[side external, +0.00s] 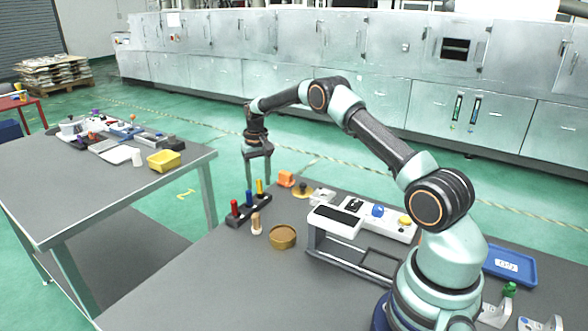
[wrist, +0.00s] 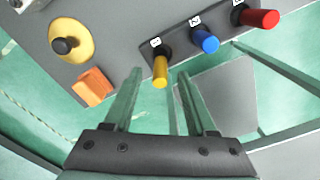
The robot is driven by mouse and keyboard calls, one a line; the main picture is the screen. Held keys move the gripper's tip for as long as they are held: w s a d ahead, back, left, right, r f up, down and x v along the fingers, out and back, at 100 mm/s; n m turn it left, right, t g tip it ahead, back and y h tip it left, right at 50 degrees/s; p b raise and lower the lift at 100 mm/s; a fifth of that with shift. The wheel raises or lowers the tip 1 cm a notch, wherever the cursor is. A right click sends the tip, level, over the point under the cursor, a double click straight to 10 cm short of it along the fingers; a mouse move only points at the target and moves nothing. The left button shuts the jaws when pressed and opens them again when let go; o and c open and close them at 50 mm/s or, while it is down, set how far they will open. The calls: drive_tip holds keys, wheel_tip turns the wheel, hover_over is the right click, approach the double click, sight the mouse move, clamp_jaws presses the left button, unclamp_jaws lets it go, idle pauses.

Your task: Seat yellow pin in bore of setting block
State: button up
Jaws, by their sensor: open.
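The yellow pin (side external: 259,187) stands upright at the right end of a dark rack (side external: 246,209), beside a blue pin (side external: 248,199) and a red pin (side external: 235,208). My gripper (side external: 258,178) points down over the yellow pin's end of the rack, its jaws apart and empty. In the wrist view the yellow pin (wrist: 160,73) shows between the two open fingers, with clear space on both sides. Whether the fingertips reach down to the pin's height is hard to tell. I cannot tell which thing is the setting block.
An orange block (side external: 286,179) and a yellow disc with a black knob (side external: 303,190) stand right of the rack. A wooden peg (side external: 256,225) and a round brown dish (side external: 283,237) stand in front. A grey stand (side external: 335,250) is farther right. The front left tabletop is clear.

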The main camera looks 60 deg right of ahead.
drive_tip(key=shift+f, duration=0.35)
clamp_jaws()
drive_tip(key=shift+r, duration=0.1)
